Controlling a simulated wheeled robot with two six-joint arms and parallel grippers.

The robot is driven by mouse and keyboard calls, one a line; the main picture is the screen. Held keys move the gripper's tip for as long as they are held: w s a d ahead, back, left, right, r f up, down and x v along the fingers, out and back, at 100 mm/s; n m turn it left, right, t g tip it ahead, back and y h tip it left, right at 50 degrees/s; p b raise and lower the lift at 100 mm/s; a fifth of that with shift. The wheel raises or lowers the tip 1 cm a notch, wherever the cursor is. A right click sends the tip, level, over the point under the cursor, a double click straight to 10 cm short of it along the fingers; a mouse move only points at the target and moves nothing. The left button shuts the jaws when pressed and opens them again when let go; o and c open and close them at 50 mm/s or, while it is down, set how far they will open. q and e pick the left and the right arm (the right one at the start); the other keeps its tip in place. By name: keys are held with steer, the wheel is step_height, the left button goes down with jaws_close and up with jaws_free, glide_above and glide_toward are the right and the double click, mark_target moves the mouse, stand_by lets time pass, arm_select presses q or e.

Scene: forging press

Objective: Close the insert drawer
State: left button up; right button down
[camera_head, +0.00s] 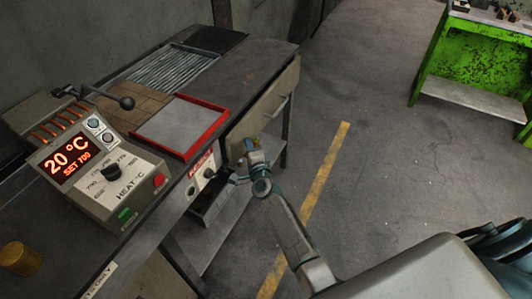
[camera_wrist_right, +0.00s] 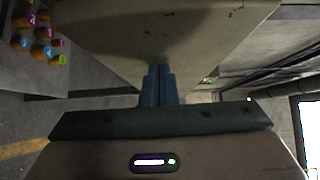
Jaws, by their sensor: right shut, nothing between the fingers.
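The beige drawer front (camera_head: 258,112) with a bar handle (camera_head: 277,107) is under the right part of the dark bench top. I cannot tell how far it stands out. My right gripper (camera_head: 248,146) is at its lower left end, fingers shut and empty. In the right wrist view, the shut blue fingers (camera_wrist_right: 157,84) point at a large beige panel (camera_wrist_right: 165,35), apparently the drawer front. I cannot tell whether they touch it. My left gripper is not in view.
The bench carries a heater control box (camera_head: 95,165), a red-rimmed tray (camera_head: 182,124) and a roller rack (camera_head: 172,70). A dark open box (camera_head: 212,200) sits below the bench edge. A green table (camera_head: 475,65) stands back right. The floor between is clear.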

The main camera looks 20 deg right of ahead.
mark_target(241, 144)
steer(key=w+a, duration=0.2)
steer(key=shift+w+a, duration=0.15)
steer(key=shift+w, duration=0.25)
steer(key=shift+r, duration=0.15)
steer(key=shift+r, duration=0.1)
